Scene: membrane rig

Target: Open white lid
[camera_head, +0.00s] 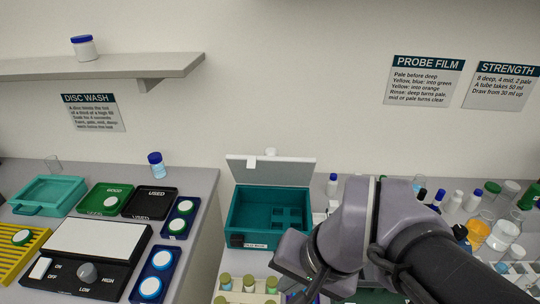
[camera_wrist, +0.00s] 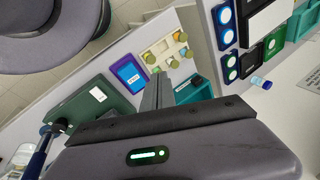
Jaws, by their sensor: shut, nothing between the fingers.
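A teal box (camera_head: 233,208) stands on the bench in the head view. Its pale grey-white lid (camera_head: 285,172) is raised and leans up along the back edge, with a small white knob at its top. The inside of the box shows, with dark square compartments on the right. My gripper (camera_wrist: 158,88) is shut and empty in the wrist view, beside the teal box (camera_wrist: 194,92), which it partly covers. In the head view my wrist is in front of the box, to its right, and hides the fingertips.
A rack of vials (camera_head: 245,297) stands in front of the box. A black hotplate (camera_head: 75,280) and blue disc trays (camera_head: 155,277) are left, across a gap in the benches. Several bottles and beakers crowd the right. A dark green box (camera_wrist: 78,112) shows in the wrist view.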

